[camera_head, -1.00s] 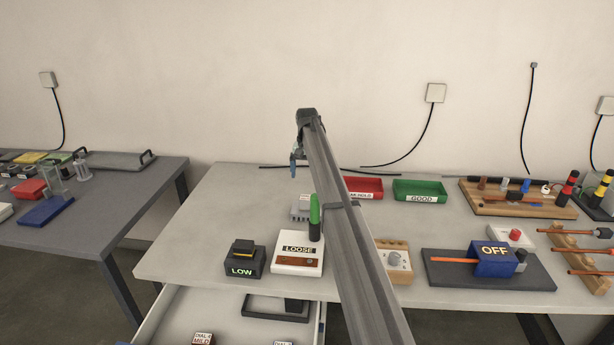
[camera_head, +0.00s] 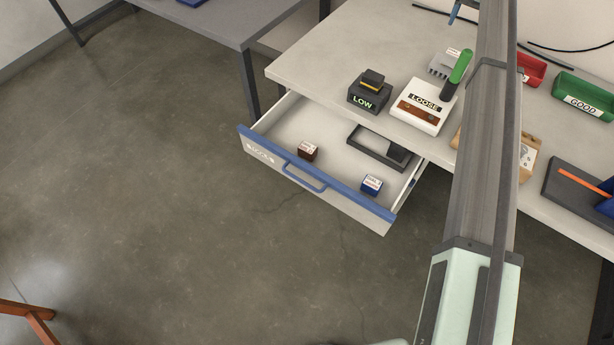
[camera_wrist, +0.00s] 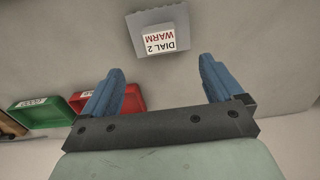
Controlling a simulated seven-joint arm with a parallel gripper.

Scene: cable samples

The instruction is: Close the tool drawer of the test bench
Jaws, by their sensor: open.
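The tool drawer (camera_head: 262,153) of the test bench is pulled out below the bench top in the head view. It has a grey front with a blue top edge and a blue bar handle (camera_head: 304,178). Inside lie a dark tray (camera_head: 368,150), a brown labelled block (camera_head: 307,151) and a blue labelled block (camera_head: 372,184). My gripper (camera_wrist: 160,90) is open and empty in the wrist view, its two blue fingers apart above the bench top. In the head view only a blue fingertip (camera_head: 454,13) shows at the top edge, well away from the drawer.
On the bench top (camera_head: 345,50) stand a LOW box (camera_head: 369,97), a LOOSE box (camera_head: 424,108), a red bin (camera_head: 531,70) and a green GOOD bin (camera_head: 584,97). A grey block (camera_wrist: 160,30) labelled DIAL 2 WARM is in the wrist view. The floor (camera_head: 160,210) before the drawer is clear.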

